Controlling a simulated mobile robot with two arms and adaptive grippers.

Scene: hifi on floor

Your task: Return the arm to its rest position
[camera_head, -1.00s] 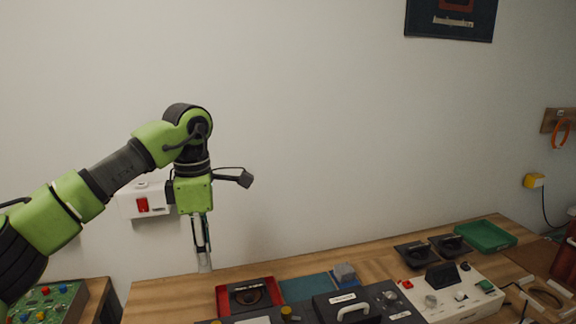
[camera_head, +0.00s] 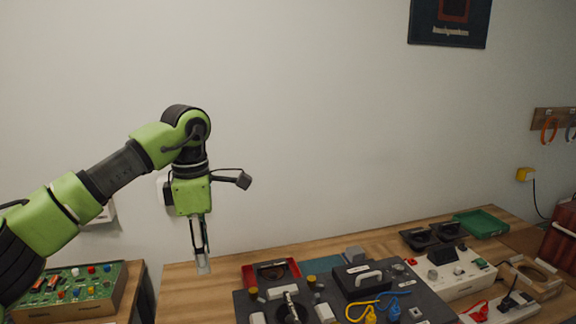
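My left arm comes in from the left, green and black, bent at the elbow. Its gripper (camera_head: 203,266) hangs down from the wrist in front of the bare wall, over the left part of the wooden bench (camera_head: 215,288). The fingers are seen nearly edge-on, so the gap between them does not show. I see no object at the fingertips. My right arm and gripper are not in view.
A dark panel (camera_head: 345,312) with a handle and cables lies on the bench. A red tray (camera_head: 247,277), a white device (camera_head: 448,287) and a green tray (camera_head: 481,223) stand there too. A green board (camera_head: 75,290) with coloured knobs is at lower left.

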